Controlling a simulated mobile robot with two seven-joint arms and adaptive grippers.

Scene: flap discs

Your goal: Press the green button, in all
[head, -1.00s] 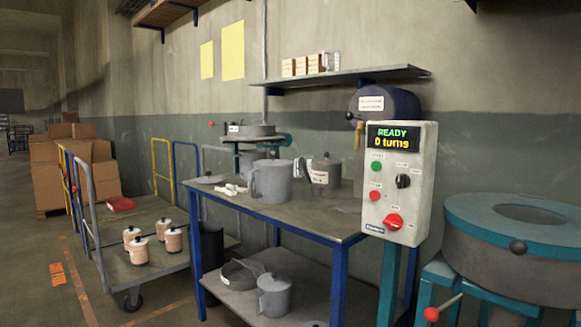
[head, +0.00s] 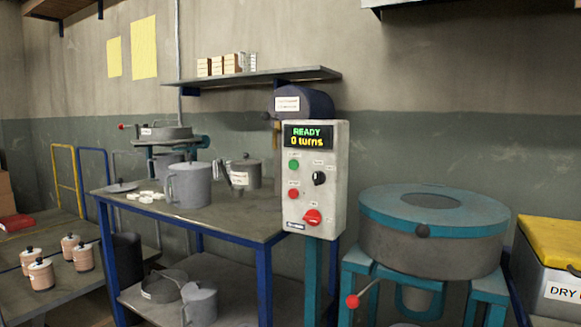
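The green button (head: 294,164) is a small round button at the upper left of the white control box (head: 336,190). The box stands on a teal post in front of the work table. Its display (head: 308,136) reads "READY" and "0 turns". Below the green button is a red button (head: 293,194). A black knob (head: 319,178) is at the right, and a larger red knob (head: 312,216) is near the bottom. Neither of my grippers shows in the head view.
A blue-legged table (head: 240,226) with grey pitchers stands left of the box. A round teal-topped machine (head: 432,230) with a red-balled lever is at the right. A yellow-lidded bin (head: 552,262) stands at the far right. A cart with small lidded pots (head: 83,258) is at the left.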

